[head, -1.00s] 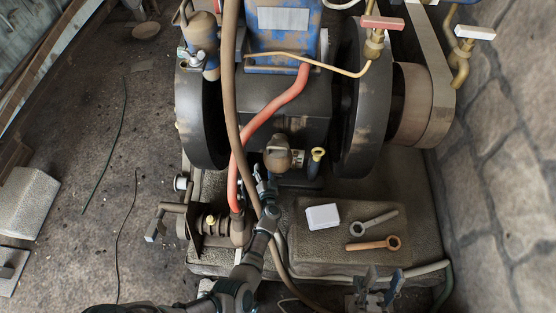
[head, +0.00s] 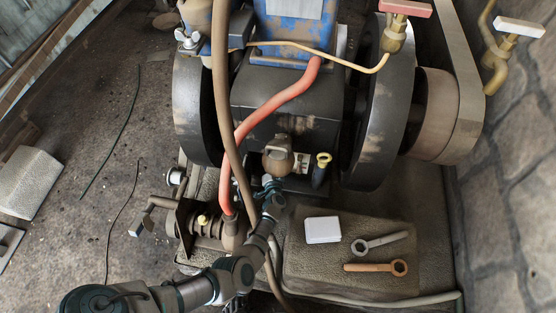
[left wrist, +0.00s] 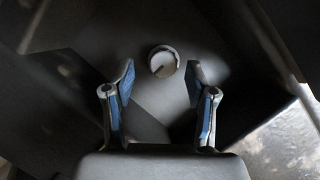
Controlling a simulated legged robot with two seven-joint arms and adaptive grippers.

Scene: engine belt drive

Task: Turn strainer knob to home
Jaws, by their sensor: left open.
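A small round knob (left wrist: 163,61) with a pale rim and a dark pointer mark shows in the left wrist view. It lies ahead of my left gripper (left wrist: 160,78), between the lines of its two blue-padded fingers. The fingers are spread with a gap between them, and neither visibly touches the knob. In the head view my left gripper (head: 271,186) is just below a brown rounded fitting (head: 279,156) on the engine front. I cannot make out the knob in the head view. My right gripper is not in view.
A red hose (head: 275,109) and a brown hose (head: 229,130) run close to my left arm. A white box (head: 322,230), a grey wrench (head: 380,243) and a rusty wrench (head: 376,268) lie on the block at right. A flywheel (head: 385,115) stands above them.

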